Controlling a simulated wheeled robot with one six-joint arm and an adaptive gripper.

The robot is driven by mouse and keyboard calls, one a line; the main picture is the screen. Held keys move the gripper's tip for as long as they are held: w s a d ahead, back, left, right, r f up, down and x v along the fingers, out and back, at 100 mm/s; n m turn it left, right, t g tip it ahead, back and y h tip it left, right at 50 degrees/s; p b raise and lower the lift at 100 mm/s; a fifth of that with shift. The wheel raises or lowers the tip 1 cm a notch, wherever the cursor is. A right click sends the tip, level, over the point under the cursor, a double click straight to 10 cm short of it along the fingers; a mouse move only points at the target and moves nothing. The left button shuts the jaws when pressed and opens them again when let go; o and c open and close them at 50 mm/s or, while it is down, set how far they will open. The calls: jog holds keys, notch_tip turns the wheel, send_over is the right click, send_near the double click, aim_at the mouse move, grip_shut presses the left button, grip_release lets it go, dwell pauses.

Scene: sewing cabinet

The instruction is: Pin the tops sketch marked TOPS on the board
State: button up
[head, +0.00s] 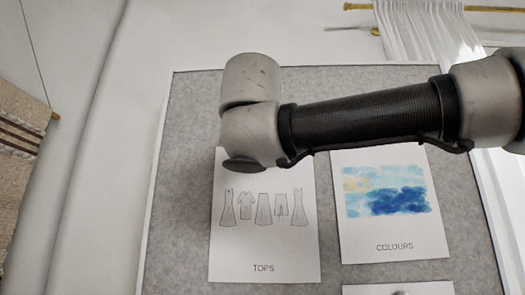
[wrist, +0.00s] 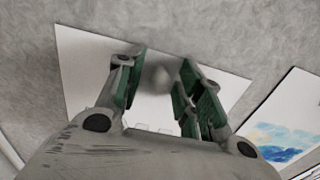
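The tops sketch (head: 264,240) is a white sheet marked TOPS with several garment outlines. It lies upright and apparently flat on the grey board (head: 190,125); my arm covers its top edge in the head view. In the wrist view the sheet (wrist: 80,62) shows behind my gripper (wrist: 162,66). In the head view my gripper is hidden behind my arm.
A COLOURS sheet (head: 390,230) with a blue watercolour is on the board to the right; it also shows in the wrist view (wrist: 285,125). Another sheet (head: 400,289) is cut off below. Woven cloth (head: 20,150) hangs at far left and white fabric (head: 425,30) at upper right.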

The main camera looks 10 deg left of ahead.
jog(key=s+d, duration=0.2)
jog(key=s, duration=1)
jog(key=a+f+m+g+y, duration=0.1)
jog(key=a+f+m+g, duration=0.15)
jog(key=f, duration=0.55)
jog(key=a+f+m+g, duration=0.1)
jog(key=f+m+g, duration=0.25)
jog(key=f, duration=0.35)
jog(key=w+d+f+m+g+h, duration=0.2)
jog(key=w+d+f+m+g, duration=0.15)
jog(key=d+f+m, duration=0.65)
jog(key=w+d+f+m+g+h, duration=0.1)
jog(key=w+d+f+m+g, duration=0.4)
jog(key=d+f, duration=0.9)
jog(key=s+d+f+m, duration=0.3)
jog(key=d+m, duration=0.2)
jog(key=d, duration=0.4)
jog(key=s+d+f+m, duration=0.3)
jog(key=d+m, duration=0.3)
jog(key=d, duration=0.3)
jog(key=s+d+f+m+t, duration=0.1)
jog(key=s+d+f+m, duration=0.2)
jog(key=d, duration=0.6)
jog(key=m, duration=0.2)
jog(key=shift+s+f+m+h, duration=0.2)
jog(key=shift+s+m+h, duration=0.2)
